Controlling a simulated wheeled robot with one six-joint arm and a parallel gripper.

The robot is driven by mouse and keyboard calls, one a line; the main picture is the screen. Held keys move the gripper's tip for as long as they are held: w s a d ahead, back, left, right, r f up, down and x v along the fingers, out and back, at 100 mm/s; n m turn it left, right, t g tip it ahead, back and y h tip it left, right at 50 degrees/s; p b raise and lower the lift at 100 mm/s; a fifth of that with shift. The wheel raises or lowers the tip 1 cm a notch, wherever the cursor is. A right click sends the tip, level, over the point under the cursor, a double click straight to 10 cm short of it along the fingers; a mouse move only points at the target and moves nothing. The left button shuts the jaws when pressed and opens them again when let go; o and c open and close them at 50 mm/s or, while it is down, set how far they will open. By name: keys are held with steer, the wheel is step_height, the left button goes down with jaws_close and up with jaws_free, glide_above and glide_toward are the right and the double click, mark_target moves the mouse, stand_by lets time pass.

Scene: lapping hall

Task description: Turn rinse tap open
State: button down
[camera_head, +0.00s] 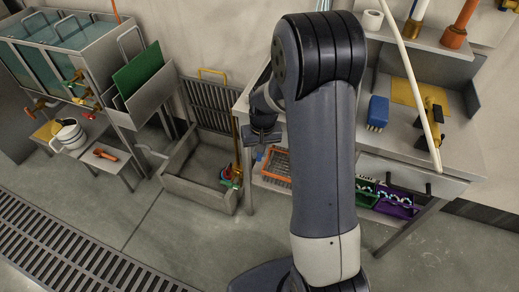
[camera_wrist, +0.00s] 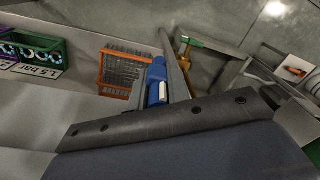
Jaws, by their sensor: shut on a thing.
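A brass upright pipe (camera_head: 238,150) stands at the right end of a grey floor basin (camera_head: 200,193), with green and red fittings (camera_head: 231,177) low on it. Other brass taps with green (camera_head: 76,77) and red (camera_head: 88,92) handles sit on the tank front at far left. I cannot tell which is the rinse tap. A green-topped brass fitting also shows in the wrist view (camera_wrist: 189,40). My gripper (camera_head: 262,137) is partly behind my arm, by the bench's left end and right of the pipe.
An orange rack (camera_head: 277,163) and a purple crate (camera_head: 395,202) lie on the shelf under the bench. A white jug (camera_head: 69,136) stands at left. Floor before the basin is clear.

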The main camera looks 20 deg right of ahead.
steer(key=shift+s, duration=0.1)
steer(key=c, duration=1.3)
jaws_free()
steer(key=shift+c, duration=0.2)
steer(key=r, duration=0.3)
steer(key=r+p, duration=0.1)
steer(key=r, duration=0.6)
steer(key=shift+s+d+r, duration=0.2)
steer(key=shift+d+r, duration=0.1)
steer(key=shift+r, duration=0.05)
